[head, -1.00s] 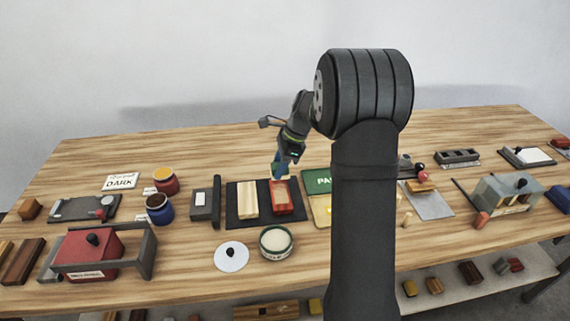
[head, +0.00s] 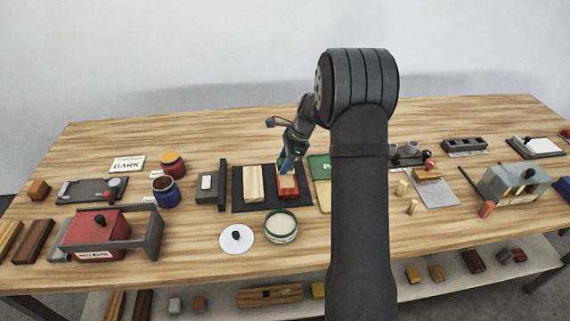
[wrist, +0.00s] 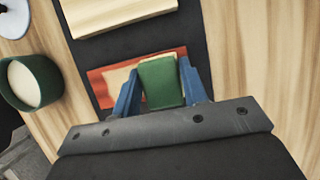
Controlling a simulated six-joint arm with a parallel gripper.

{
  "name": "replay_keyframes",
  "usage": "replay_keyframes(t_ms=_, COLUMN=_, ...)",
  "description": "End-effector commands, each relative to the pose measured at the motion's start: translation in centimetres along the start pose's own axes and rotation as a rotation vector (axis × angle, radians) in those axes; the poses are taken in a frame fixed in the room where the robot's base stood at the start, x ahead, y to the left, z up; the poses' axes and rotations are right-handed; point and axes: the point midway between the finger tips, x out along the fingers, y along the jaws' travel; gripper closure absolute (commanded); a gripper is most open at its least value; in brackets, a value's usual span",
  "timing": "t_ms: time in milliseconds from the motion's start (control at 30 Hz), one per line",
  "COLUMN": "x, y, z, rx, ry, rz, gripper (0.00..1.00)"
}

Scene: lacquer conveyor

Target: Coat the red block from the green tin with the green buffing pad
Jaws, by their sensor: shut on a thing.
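The red block (head: 288,191) lies on a dark mat (head: 237,205) beside a pale wood block (head: 253,184). In the wrist view the red block (wrist: 99,87) has a pale, cream-coloured area on its top. My gripper (wrist: 160,88) is shut on the green buffing pad (wrist: 160,82), which is between its blue fingers. The pad is over the red block and hides part of it; I cannot tell whether it touches. The green tin (head: 281,227) stands open in front of the mat, with pale contents. Its white lid (head: 236,238) with a black knob lies to its left.
A dark-grey device (head: 210,186) stands left of the mat. A green and yellow board (head: 319,168) lies to the right, partly behind my arm. Red and blue jars (head: 166,193) stand further left, and a red box (head: 98,232) sits at the front left.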

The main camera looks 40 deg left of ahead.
Motion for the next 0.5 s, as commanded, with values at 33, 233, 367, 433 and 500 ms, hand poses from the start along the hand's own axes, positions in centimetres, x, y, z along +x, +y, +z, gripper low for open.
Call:
replay_keyframes(t_ms=33, x=0.0, y=-0.5, z=0.0, rx=-0.001, ry=0.0, rz=-0.001, gripper=0.83)
replay_keyframes(t_ms=233, x=-0.1, y=-0.5, z=0.0, rx=0.002, ry=0.001, rz=0.001, gripper=0.83)
replay_keyframes(t_ms=367, x=-0.1, y=0.7, z=0.0, rx=0.001, ry=0.0, rz=0.0, gripper=0.83)
replay_keyframes(t_ms=433, x=0.1, y=1.4, z=0.0, rx=0.001, ry=0.0, rz=0.001, gripper=0.83)
replay_keyframes(t_ms=500, x=0.0, y=2.0, z=0.0, rx=0.002, ry=0.0, rz=0.0, gripper=0.83)
